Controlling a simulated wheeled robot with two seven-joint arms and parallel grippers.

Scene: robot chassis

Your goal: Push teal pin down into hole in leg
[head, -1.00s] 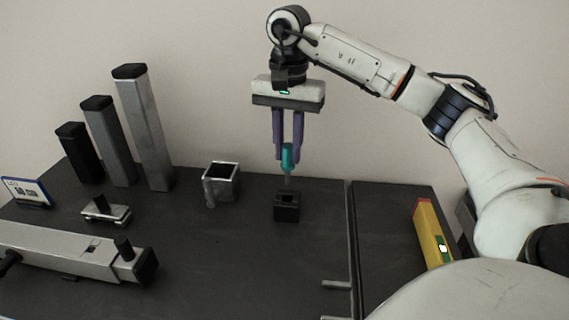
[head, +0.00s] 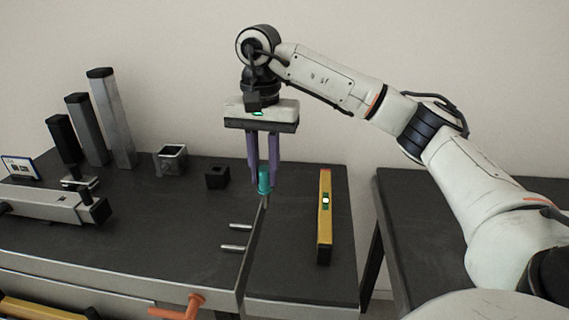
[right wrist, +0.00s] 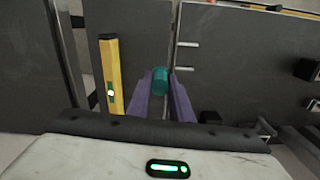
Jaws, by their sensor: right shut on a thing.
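The teal pin (head: 264,178) is held tip-down between the purple fingers of my right gripper (head: 264,172). It hangs in the air near the seam between the large dark table and the narrower one to its right. In the right wrist view the teal pin (right wrist: 160,80) shows between the two fingers. A grey square leg (head: 45,202) with a black end lies at the far left of the table, well away from the pin. I cannot make out its hole clearly. My left gripper is not in view.
A small black block (head: 217,176) and an open metal box (head: 171,160) stand left of the gripper. Several upright posts (head: 112,118) stand at the back left. A yellow level (head: 325,217) lies on the right table. Two metal rods (head: 236,249) stick out near the seam.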

